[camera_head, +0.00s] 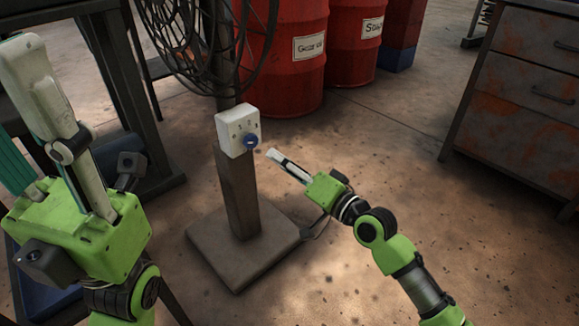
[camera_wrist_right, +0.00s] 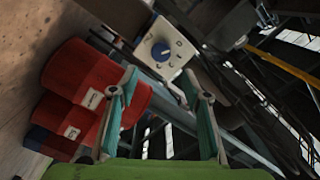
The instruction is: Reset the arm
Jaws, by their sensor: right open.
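A white control box with a blue knob (camera_head: 250,140) is mounted on the fan's post. The box (camera_head: 231,127) also shows in the right wrist view (camera_wrist_right: 178,40), with its dial beyond my fingers. My right gripper (camera_head: 275,157) is just right of the knob and a little below it, apart from it in the picture. Its two fingers stand apart in the right wrist view (camera_wrist_right: 160,84), with nothing between them. My left gripper (camera_head: 28,48) points up at the far left, near the camera. Its finger gap is hidden.
The fan (camera_head: 190,40) rises above the box on a post with a square base (camera_head: 240,268). Red drums (camera_head: 300,75) stand behind. A rusty drawer cabinet (camera_head: 520,90) is at right. A dark workbench (camera_head: 125,80) is at left. The floor between post and cabinet is open.

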